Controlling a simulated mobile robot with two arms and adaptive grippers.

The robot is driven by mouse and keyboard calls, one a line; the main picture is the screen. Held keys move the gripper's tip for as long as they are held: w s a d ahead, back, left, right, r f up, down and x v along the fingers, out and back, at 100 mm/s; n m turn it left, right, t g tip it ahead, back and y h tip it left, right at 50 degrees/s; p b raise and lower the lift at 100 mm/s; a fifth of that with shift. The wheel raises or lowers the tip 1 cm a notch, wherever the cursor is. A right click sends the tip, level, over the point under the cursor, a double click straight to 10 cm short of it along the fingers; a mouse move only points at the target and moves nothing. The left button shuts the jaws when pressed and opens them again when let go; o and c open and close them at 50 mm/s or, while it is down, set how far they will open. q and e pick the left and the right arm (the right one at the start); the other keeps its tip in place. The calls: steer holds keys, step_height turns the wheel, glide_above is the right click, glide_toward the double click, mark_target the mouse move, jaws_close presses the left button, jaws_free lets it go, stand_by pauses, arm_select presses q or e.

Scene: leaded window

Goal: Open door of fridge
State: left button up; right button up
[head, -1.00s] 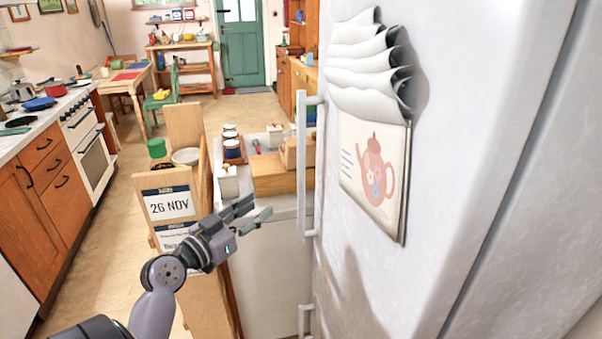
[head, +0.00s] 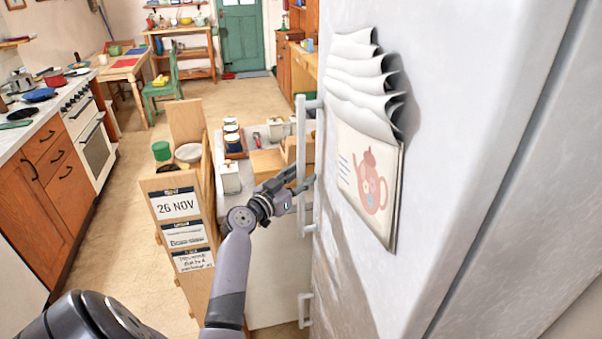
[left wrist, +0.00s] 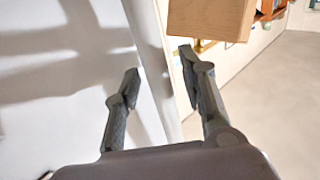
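The white fridge (head: 480,120) fills the right of the head view, its door shut. Its upper door handle (head: 301,130) is a long white vertical bar on the door's left edge. A shorter lower handle (head: 304,310) is below. My left gripper (head: 303,182) is at the lower part of the upper handle. In the left wrist view, the fingers of my left gripper (left wrist: 160,65) are spread apart, with the pale handle bar (left wrist: 153,55) running between them. I see no clear finger contact with the bar. My right gripper is not in view.
A white counter with jars (head: 233,140) and wooden boxes stands left of the fridge. A wooden board with a "26 NOV" sign (head: 177,203) is beside my left arm. A paper holder with a teapot picture (head: 368,185) hangs on the fridge. Floor (head: 120,225) is clear at left.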

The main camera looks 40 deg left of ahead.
arm_select(q)
steer(key=shift+w, duration=0.2)
steer(key=shift+c, duration=0.2)
jaws_close()
stand_by(0.6)
